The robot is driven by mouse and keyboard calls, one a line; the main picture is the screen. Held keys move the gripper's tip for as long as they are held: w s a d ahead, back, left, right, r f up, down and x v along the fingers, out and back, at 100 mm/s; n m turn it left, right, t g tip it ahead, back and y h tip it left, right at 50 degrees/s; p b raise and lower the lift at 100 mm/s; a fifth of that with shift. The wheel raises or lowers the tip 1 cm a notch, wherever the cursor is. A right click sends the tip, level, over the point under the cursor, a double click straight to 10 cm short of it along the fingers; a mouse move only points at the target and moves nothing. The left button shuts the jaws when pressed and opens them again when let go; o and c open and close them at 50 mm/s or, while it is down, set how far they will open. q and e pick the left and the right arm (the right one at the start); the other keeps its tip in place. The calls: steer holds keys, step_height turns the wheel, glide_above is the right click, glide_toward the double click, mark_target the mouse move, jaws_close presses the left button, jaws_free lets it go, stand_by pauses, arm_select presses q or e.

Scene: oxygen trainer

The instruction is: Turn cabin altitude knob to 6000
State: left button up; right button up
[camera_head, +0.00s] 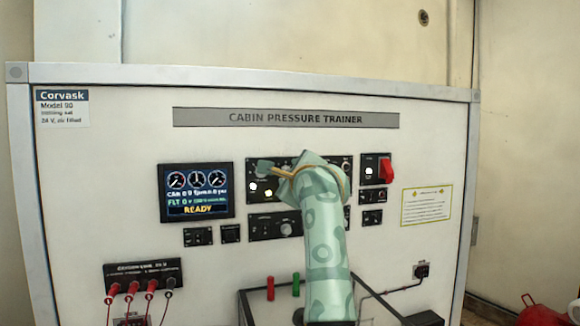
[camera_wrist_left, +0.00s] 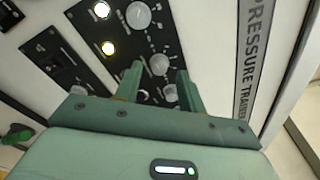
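The cabin pressure trainer (camera_head: 112,230) has an upper black panel of knobs and lamps, partly covered by my left arm. My left gripper (camera_head: 268,171) is at this panel in the head view, pointing left. In the left wrist view the gripper (camera_wrist_left: 158,72) is open, its two green fingers apart, with a grey knob (camera_wrist_left: 160,65) showing around the gap between the tips. I cannot tell whether they touch it. A larger grey knob (camera_wrist_left: 138,15) is beyond it. The labels are too small to read, so I cannot tell which is the cabin altitude knob. My right gripper is not in view.
Two lit lamps (camera_wrist_left: 108,48) sit beside the knobs. A display (camera_head: 196,191) reads READY. A red switch (camera_head: 387,171) is right of the panel, and a lower panel (camera_head: 262,227) is below. Red plugs (camera_head: 132,290) with leads are at lower left.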

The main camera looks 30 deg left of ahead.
arm_select(q)
steer(key=shift+w+a, duration=0.4)
steer(key=shift+a, duration=0.1)
steer(key=shift+d, duration=0.15)
jaws_close()
